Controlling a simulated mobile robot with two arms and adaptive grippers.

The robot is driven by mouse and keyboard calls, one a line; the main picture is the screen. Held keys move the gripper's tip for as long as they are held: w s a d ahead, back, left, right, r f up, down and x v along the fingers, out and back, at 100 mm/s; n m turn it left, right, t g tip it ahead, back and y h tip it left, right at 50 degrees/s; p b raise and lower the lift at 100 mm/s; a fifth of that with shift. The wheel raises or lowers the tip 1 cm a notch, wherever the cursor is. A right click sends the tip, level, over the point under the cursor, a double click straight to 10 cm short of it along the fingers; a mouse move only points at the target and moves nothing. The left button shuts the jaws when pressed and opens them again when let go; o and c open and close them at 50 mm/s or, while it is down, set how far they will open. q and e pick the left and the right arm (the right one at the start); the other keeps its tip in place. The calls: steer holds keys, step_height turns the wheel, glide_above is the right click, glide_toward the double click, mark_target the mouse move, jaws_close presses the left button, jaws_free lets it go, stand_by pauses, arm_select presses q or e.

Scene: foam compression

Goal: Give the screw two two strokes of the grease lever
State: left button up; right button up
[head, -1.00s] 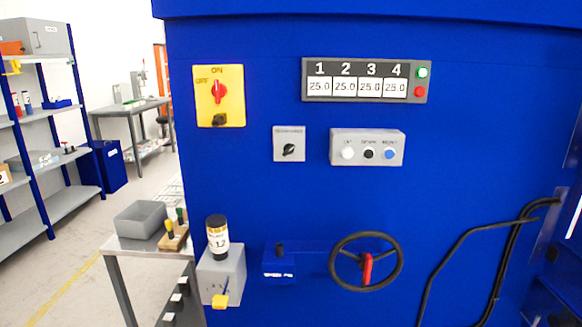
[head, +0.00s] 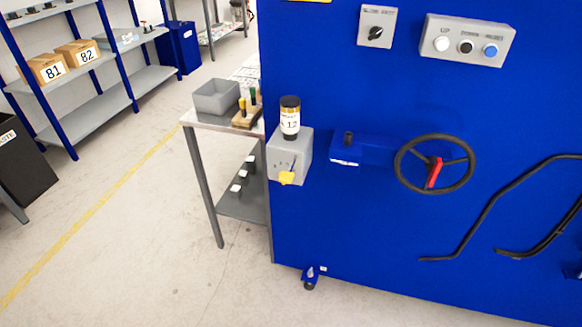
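The grease unit is a grey box (head: 297,152) fixed at the left edge of the blue machine (head: 390,240), with a labelled dark-topped cartridge (head: 290,118) upright on it. The label seems to read 12. A yellow tag or knob (head: 287,178) sits low on the box front, beside a small dark lever-like part. Which part is the grease lever, and any marking for screw two, are too small to tell. Neither of my grippers is in view.
A handwheel (head: 434,164) with a red handle and a small blue block (head: 348,148) are right of the unit. A side table (head: 200,122) with a grey bin (head: 217,97) stands left. Black hoses (head: 480,215) run at right. The floor (head: 130,240) at front left is clear.

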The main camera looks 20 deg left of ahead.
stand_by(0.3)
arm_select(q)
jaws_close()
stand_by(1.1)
